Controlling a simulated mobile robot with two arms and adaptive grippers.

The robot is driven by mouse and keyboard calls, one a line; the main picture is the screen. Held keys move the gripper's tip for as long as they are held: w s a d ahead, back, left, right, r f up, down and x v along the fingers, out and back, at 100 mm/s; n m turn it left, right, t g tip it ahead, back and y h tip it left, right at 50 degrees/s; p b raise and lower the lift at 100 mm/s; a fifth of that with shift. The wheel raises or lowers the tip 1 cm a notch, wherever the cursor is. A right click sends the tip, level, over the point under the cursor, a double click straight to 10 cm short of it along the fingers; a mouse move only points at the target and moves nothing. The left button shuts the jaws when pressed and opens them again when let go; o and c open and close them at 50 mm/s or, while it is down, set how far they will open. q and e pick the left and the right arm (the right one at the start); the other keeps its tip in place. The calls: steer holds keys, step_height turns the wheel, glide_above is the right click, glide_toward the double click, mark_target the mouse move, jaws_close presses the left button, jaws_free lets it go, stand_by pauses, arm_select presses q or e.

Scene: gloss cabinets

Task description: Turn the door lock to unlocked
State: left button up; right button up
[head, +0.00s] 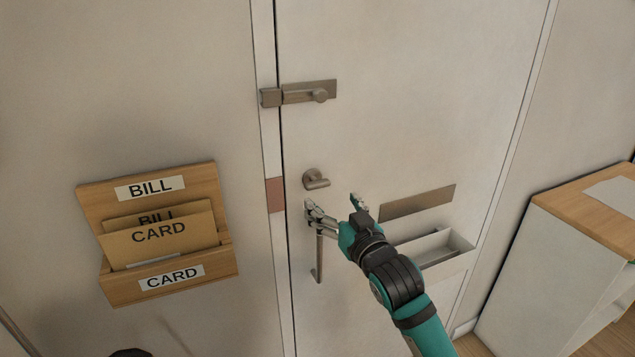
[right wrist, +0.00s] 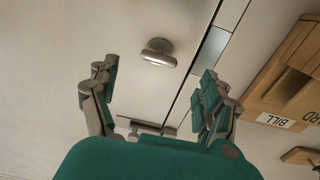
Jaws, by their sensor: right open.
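A grey metal thumb-turn lock (head: 316,179) with a round base sits on the white door (head: 420,90) near its left edge. Its short grip points to the right in the head view. The lock also shows in the right wrist view (right wrist: 158,52), beyond and between the fingers. My right gripper (head: 334,205) is open and empty, just below and right of the lock in the head view. I see no contact with the lock. My left gripper is not in view.
A slide bolt (head: 312,92) is above the lock. A long vertical handle (head: 319,258) hangs below, its top partly hidden by a finger. A mail slot plate (head: 418,202) and white tray (head: 465,243) are right. A wooden letter holder (head: 170,287) is left; a cabinet (head: 560,260) stands right.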

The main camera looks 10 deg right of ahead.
mark_target(318, 187)
steer(key=w, duration=0.2)
steer(key=w+a+p, duration=0.1)
steer(key=w, duration=0.5)
steer(key=shift+w+a, duration=0.2)
steer(key=shift+a, duration=0.15)
jaws_close()
